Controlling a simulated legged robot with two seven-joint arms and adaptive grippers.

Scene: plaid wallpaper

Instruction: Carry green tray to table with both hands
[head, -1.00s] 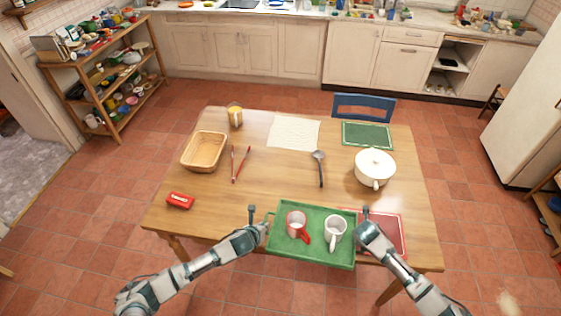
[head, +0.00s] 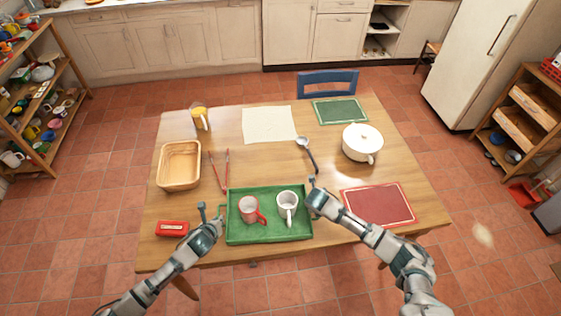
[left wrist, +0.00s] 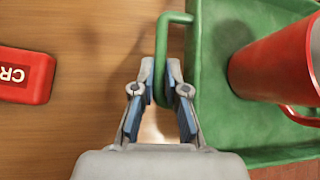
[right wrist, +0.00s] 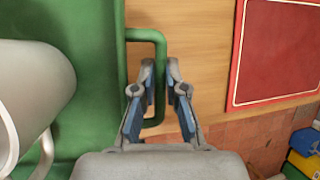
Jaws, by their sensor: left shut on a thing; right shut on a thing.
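The green tray (head: 270,238) is over the front middle of the wooden table (head: 330,240) in the head view. I cannot tell whether it touches the tabletop. A red mug (head: 249,209) and a white mug (head: 287,206) stand upright in it. My left gripper (head: 219,221) is shut on the tray's left handle; the left wrist view shows the green handle (left wrist: 163,50) between its fingers. My right gripper (head: 314,200) is shut on the right handle (right wrist: 158,60), seen between its fingers in the right wrist view.
A red box (head: 172,229) lies left of the tray and a red mat (head: 378,204) right of it. Behind are red tongs (head: 226,170), a ladle (head: 308,155), a basket (head: 180,165) and a white pot (head: 362,143). A pale cloth (head: 268,125) and green mat (head: 340,111) lie farther back.

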